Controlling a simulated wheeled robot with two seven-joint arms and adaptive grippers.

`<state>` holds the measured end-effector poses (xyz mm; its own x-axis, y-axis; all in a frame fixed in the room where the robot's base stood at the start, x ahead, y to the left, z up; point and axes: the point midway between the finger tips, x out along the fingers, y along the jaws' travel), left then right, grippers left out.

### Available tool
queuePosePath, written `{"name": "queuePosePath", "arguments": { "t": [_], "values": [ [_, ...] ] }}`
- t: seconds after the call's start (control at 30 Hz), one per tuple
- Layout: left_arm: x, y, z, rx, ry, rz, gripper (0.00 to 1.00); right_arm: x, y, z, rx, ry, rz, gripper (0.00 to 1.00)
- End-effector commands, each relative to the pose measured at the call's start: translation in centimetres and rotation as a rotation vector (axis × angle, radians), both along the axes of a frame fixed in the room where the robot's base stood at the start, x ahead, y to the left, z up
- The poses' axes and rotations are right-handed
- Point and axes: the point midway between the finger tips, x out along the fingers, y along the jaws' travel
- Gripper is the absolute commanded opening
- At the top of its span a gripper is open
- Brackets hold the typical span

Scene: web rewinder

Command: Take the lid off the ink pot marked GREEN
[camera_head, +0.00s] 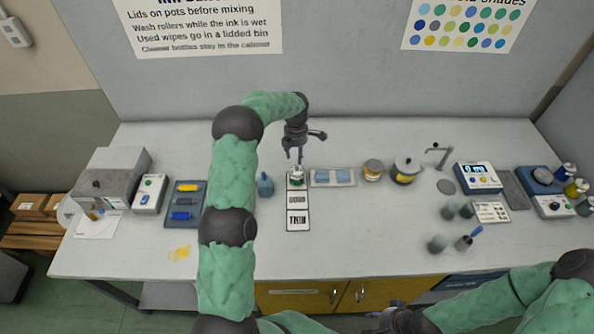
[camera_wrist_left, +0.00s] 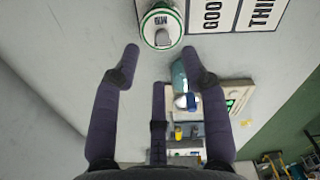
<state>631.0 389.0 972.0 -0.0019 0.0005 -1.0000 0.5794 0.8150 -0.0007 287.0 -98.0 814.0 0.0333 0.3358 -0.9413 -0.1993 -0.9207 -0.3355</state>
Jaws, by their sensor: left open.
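A small white pot with a green band (camera_head: 296,176) stands at the far end of a card strip; its mark is too small to read. In the left wrist view its round green-rimmed lid with a grey knob (camera_wrist_left: 162,30) is seen from above, on the pot. My left gripper (camera_head: 294,155) is open and empty, pointing down just above and behind the pot. In the wrist view its spread fingers (camera_wrist_left: 165,55) are short of the lid, with nothing between them. My right gripper (camera_head: 388,318) is low at the front, off the table, its jaws unclear.
The card strip (camera_head: 298,222) has panels reading GOOD and THIN. A teal bottle (camera_head: 265,185) stands left of the pot. The table front centre is clear.

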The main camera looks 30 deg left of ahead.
Motion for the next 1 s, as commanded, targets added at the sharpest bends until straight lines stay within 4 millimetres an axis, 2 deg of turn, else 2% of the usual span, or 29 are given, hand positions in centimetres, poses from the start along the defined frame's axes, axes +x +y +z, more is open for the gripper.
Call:
{"name": "queuePosePath", "arguments": {
  "t": [0.5,0.8,0.9,0.97,1.0],
  "values": [
    [-0.1,-0.3,-5.6,-0.001,-0.001,-0.001,0.45,0.0,0.0,-0.1,0.000,0.000,0.000,0.40],
    [-0.1,-0.3,-6.0,0.000,-0.002,-0.001,0.45,0.0,0.0,-0.1,0.000,0.000,0.000,0.40],
    [-0.1,-0.3,-6.0,-0.001,-0.002,-0.001,0.20,0.0,0.0,-0.1,0.000,0.000,0.000,0.40],
    [-0.1,-0.3,-6.0,-0.001,-0.002,-0.001,0.07,0.0,0.0,-0.1,0.000,0.000,0.000,0.40],
    [-0.1,-0.3,-6.0,-0.001,-0.002,-0.001,0.04,0.0,0.0,-0.1,0.000,0.000,0.000,0.40]
  ]
}}
